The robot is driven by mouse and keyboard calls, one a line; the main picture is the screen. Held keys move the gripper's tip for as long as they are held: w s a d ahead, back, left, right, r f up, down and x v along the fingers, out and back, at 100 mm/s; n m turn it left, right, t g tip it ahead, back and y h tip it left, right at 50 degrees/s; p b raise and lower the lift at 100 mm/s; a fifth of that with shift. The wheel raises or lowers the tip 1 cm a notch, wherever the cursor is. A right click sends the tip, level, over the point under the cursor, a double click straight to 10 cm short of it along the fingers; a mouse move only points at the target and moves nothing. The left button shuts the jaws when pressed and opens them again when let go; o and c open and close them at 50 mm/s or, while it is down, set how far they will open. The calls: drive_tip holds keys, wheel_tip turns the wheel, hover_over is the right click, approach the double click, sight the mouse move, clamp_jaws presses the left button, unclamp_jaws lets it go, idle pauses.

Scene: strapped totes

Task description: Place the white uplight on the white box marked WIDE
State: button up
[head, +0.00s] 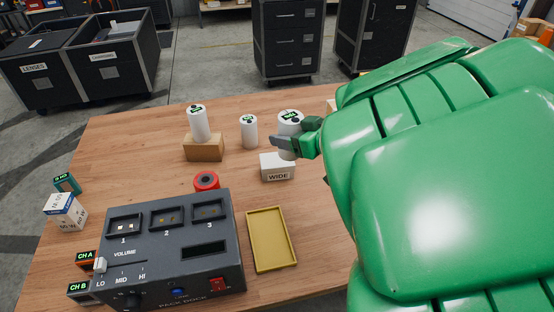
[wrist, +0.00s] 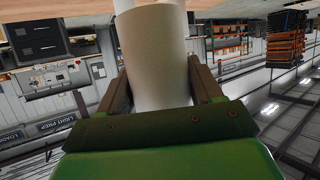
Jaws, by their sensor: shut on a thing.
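The white uplight (head: 290,118) is a white cylinder with a dark, green-lettered top. My gripper (head: 292,143) is shut on it, with the fingers around its side. In the wrist view the pale cylinder (wrist: 158,55) stands between my two fingers (wrist: 160,85). The white box marked WIDE (head: 278,174) sits on the table just below the gripper. The uplight's lower end shows at the box's back right top edge; I cannot tell whether they touch. My green arm hides the table's right side.
A similar white cylinder (head: 199,125) stands on a brown block (head: 204,149), and another (head: 248,131) stands on the table (head: 140,140). A red round thing (head: 206,181), a grey pack dock (head: 170,245) and a yellow tray (head: 271,240) are nearer. The left back table is clear.

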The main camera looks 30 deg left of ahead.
drive_tip(key=shift+s+d+r, duration=0.15)
drive_tip(key=shift+s+d, duration=0.15)
drive_tip(key=shift+s, duration=0.25)
drive_tip(key=shift+s+d+r, duration=0.1)
drive_tip(key=shift+s+d, duration=0.15)
drive_tip(key=shift+s, duration=0.3)
drive_tip(key=w+a+f, duration=0.4)
drive_tip(key=w+a, duration=0.2)
hover_over(277, 159)
drive_tip(key=shift+f, duration=4.45)
drive_tip(key=shift+f, duration=0.2)
drive_tip(key=o, duration=1.5)
drive_tip(key=shift+o, duration=0.2)
